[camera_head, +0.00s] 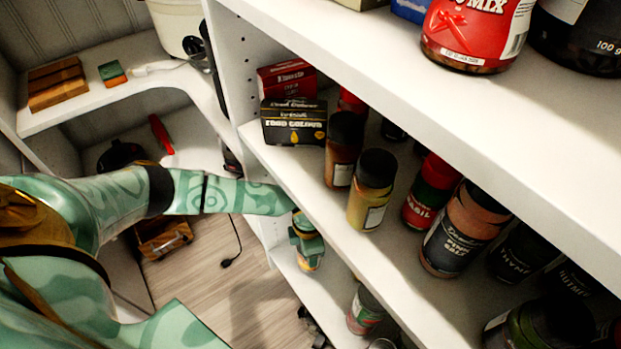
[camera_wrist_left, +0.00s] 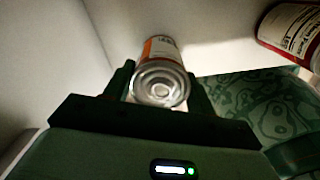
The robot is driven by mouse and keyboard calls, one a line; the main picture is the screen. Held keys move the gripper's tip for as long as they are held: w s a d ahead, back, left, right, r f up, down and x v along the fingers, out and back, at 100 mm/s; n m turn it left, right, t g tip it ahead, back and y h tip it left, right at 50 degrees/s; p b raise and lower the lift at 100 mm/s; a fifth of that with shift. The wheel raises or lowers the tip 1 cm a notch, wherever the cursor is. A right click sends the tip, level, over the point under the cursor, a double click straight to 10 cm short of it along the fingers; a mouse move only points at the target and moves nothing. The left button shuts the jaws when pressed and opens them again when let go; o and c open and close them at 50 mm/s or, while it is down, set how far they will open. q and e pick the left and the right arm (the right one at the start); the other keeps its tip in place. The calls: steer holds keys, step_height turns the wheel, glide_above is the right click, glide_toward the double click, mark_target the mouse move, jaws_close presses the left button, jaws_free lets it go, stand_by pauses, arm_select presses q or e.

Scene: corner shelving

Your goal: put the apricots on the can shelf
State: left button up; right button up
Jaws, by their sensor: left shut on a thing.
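The apricots can (camera_wrist_left: 160,80) has an orange and white label and a bare metal end, which faces the camera in the left wrist view. Its label text is too blurred to read. My left gripper (camera_wrist_left: 158,88) is shut on it, with one dark finger at each side. In the head view my left gripper (camera_head: 305,241) is at the lower shelf (camera_head: 335,290), under the edge of the spice shelf. A bit of the can (camera_head: 308,262) shows below the fingers. My right gripper is not in view.
Another can (camera_head: 365,310) stands further right on the lower shelf; a red-labelled can (camera_wrist_left: 292,35) shows in the left wrist view. The spice shelf (camera_head: 290,165) above holds several jars and boxes. A side panel (camera_head: 235,90) stands left of it.

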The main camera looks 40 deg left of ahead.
arm_select(q)
step_height(320, 180, down, 2)
steer(key=shift+s+f+b, duration=0.1)
steer(key=shift+f+b, duration=0.05)
steer(key=shift+b, duration=0.15)
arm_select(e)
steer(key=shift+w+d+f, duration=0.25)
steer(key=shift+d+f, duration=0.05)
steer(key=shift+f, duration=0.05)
arm_select(q)
steer(key=o, duration=1.2)
step_height(320, 180, up, 8)
steer(key=p, duration=0.4)
steer(key=shift+f, duration=0.15)
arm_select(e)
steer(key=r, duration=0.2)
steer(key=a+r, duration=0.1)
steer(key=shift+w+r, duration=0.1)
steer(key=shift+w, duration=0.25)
